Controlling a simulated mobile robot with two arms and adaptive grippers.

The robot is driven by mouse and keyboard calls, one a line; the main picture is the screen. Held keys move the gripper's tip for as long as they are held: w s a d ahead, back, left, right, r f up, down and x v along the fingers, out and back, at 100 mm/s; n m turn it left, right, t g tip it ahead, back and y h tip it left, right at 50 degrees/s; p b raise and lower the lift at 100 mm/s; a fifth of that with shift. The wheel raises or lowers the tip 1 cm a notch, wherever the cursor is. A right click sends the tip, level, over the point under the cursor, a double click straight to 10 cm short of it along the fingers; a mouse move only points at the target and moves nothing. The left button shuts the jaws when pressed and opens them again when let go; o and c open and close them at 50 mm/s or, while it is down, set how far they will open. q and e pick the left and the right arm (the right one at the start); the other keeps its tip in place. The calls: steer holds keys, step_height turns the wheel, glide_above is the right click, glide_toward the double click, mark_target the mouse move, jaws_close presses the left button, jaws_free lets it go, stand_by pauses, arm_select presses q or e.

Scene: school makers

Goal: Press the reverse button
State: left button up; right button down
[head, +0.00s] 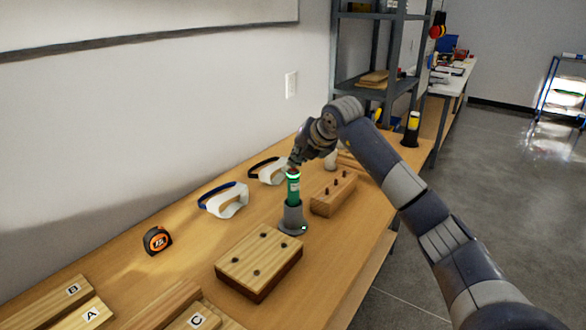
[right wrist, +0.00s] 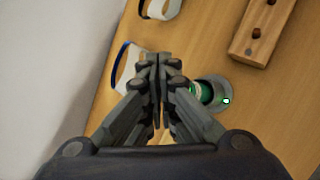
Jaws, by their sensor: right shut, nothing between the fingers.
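A green electric driver (head: 293,190) stands upright in a round grey base (head: 292,218) on the wooden workbench. A small lit green-and-white spot shows low on the base; it also shows in the right wrist view (right wrist: 226,101). No label is readable, so I cannot tell which control is the reverse button. My right gripper (head: 294,165) is shut and empty, at or just above the driver's top; contact is unclear. In the right wrist view, my shut fingers (right wrist: 157,62) are left of the driver (right wrist: 202,92) and partly hide it. My left gripper is out of view.
A wooden block with screws (head: 258,262) lies in front of the base, and a narrower one (head: 334,194) stands to its right. Safety goggles (head: 225,200) and a tape measure (head: 157,240) lie to the left. Boards marked A, B and C lie at the near left. A wall runs behind.

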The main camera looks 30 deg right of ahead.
steer(key=shift+f, duration=0.25)
steer(key=shift+r, duration=0.1)
steer(key=shift+r+p, duration=0.45)
steer(key=shift+r, duration=0.15)
step_height(320, 180, up, 6)
steer(key=p, duration=0.4)
steer(key=shift+p, duration=0.4)
stand_by(0.4)
